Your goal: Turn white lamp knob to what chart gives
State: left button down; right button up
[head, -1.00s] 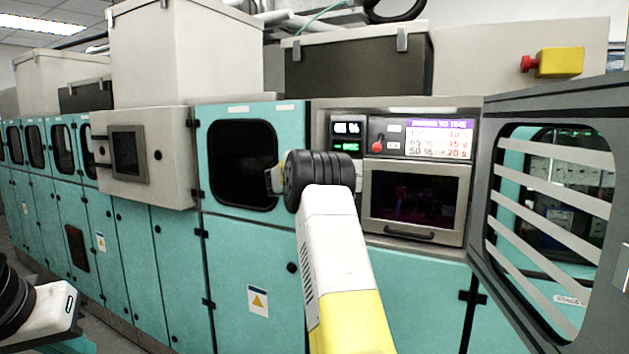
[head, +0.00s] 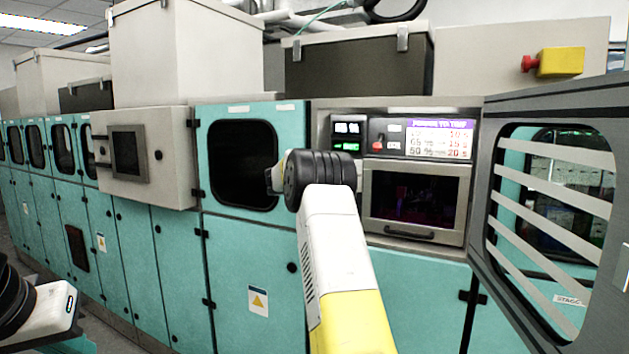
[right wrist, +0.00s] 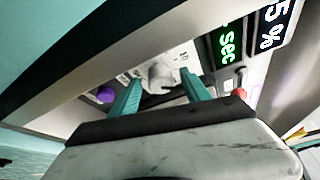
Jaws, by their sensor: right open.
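The white lamp knob (right wrist: 161,76) shows in the right wrist view on a pale panel with dial marks around it. My right gripper (right wrist: 160,80) is open, its two teal fingers on either side of the knob; I cannot tell if they touch it. In the head view my arm hides the knob. The chart (head: 440,139), with a purple header, is beside the displays; its lower rows seem to end in 15 s and 20 s, with 50 % in the last. A white display (right wrist: 272,25) partly reads "5 %"; a green display (right wrist: 226,42) shows "sec".
In the head view, a dark-windowed door (head: 412,195) sits below the chart. An open slatted door (head: 548,220) stands at the right.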

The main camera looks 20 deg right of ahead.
jog(key=f+v, duration=0.1)
jog(key=v, duration=0.6)
jog(key=shift+a+r, duration=0.4)
jog(key=shift+r, duration=0.05)
jog(key=shift+s+r, duration=0.1)
